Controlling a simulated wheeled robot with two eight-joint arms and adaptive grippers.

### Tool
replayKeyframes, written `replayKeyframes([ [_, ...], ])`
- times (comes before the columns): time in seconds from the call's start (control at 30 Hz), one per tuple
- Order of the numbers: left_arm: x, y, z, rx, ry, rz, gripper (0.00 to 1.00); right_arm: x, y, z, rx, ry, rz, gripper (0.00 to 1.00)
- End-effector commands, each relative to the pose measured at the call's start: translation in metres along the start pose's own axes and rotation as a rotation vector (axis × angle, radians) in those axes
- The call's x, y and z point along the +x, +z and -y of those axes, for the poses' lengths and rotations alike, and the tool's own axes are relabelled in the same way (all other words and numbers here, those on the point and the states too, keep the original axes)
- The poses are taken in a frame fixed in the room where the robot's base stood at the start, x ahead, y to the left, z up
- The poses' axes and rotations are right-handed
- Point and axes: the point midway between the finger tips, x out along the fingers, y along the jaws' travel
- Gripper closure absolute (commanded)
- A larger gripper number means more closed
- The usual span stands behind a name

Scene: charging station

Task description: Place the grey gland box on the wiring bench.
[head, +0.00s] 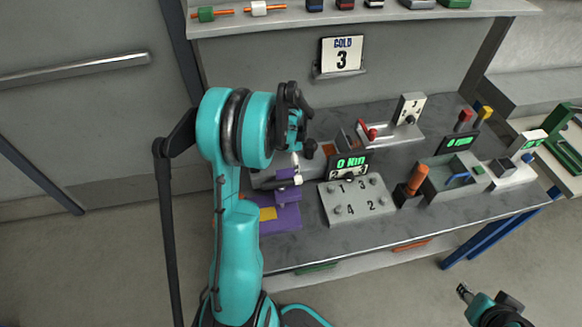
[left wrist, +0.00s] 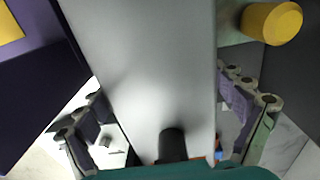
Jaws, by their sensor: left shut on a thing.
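The grey gland box (left wrist: 150,60) fills the middle of the left wrist view, with a black gland (left wrist: 172,143) near its lower end. The fingers of my left gripper (left wrist: 165,125) lie on both sides of it and are shut on it. In the head view my left gripper (head: 293,125) is above the back left of the wiring bench (head: 310,246). The box is mostly hidden there by the gripper and arm, and I cannot tell whether it touches the bench. My right gripper (head: 467,292) is at the lower right, away from the bench; its jaw opening is unclear.
A numbered grey plate (head: 357,200), a green-lit display (head: 350,164), an orange-handled tool (head: 416,180) and a grey tray (head: 450,176) stand on the bench. A purple block (head: 280,218) lies beside my left arm. A shelf (head: 300,20) runs along the back. The front strip is clear.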

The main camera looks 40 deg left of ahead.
Motion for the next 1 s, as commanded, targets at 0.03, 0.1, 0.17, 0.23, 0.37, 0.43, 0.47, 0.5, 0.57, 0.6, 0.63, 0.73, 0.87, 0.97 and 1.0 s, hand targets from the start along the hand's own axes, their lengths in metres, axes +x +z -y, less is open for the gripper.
replayKeyframes([
  [0.03, 0.01, 0.0, 0.0, 0.0, 0.0, 0.0, 0.47, 0.004, 0.003, 0.0, 0.0, 0.0, 0.0, 0.6],
  [0.1, 0.014, 0.0, 0.0, 0.0, 0.0, 0.0, 0.47, 0.005, 0.004, 0.0, 0.0, 0.0, 0.0, 0.6],
  [0.17, 0.013, 0.0, 0.0, 0.0, 0.0, 0.0, 0.47, 0.004, 0.003, 0.0, 0.0, 0.0, 0.0, 0.6],
  [0.23, 0.012, 0.0, 0.0, 0.0, 0.0, 0.0, 0.47, 0.004, 0.003, 0.0, 0.0, 0.0, 0.0, 0.6],
  [0.37, 0.013, 0.0, 0.0, 0.0, 0.0, 0.0, 0.47, 0.004, 0.003, 0.0, 0.0, 0.0, 0.0, 0.6],
  [0.43, 0.016, 0.0, 0.0, 0.0, 0.0, 0.0, 0.47, 0.006, 0.005, 0.0, 0.0, 0.0, 0.0, 0.6],
  [0.47, 0.016, 0.0, 0.0, 0.0, 0.0, 0.0, 0.01, 0.006, 0.004, 0.0, 0.0, 0.0, 0.0, 0.6],
  [0.5, 0.015, 0.0, 0.0, 0.0, 0.0, 0.0, 0.0, 0.006, 0.004, 0.0, 0.0, 0.0, 0.0, 0.6],
  [0.57, 0.015, 0.0, 0.0, 0.0, 0.0, 0.0, 0.0, 0.006, 0.004, 0.0, 0.0, 0.0, 0.0, 0.6],
  [0.6, 0.015, 0.0, 0.0, 0.0, 0.0, 0.0, 0.0, 0.005, 0.004, 0.0, 0.0, 0.0, 0.0, 0.6],
  [0.63, 0.015, 0.0, 0.0, 0.0, 0.0, 0.0, 0.0, 0.005, 0.004, 0.0, 0.0, 0.0, 0.0, 0.6],
  [0.73, 0.015, 0.0, 0.0, 0.0, 0.0, 0.0, 0.0, 0.005, 0.004, 0.0, 0.0, 0.0, 0.0, 0.6],
  [0.87, 0.011, 0.0, 0.0, 0.0, 0.0, 0.0, 0.0, 0.003, 0.002, 0.0, 0.0, 0.0, 0.0, 0.6],
  [0.97, 0.0, 0.0, 0.0, 0.0, 0.0, 0.0, 0.0, -0.001, -0.001, 0.0, 0.0, 0.0, 0.0, 0.6],
  [1.0, -0.007, 0.0, 0.0, 0.0, 0.0, 0.0, 0.0, -0.003, -0.002, 0.0, 0.0, 0.0, 0.0, 0.6],
])
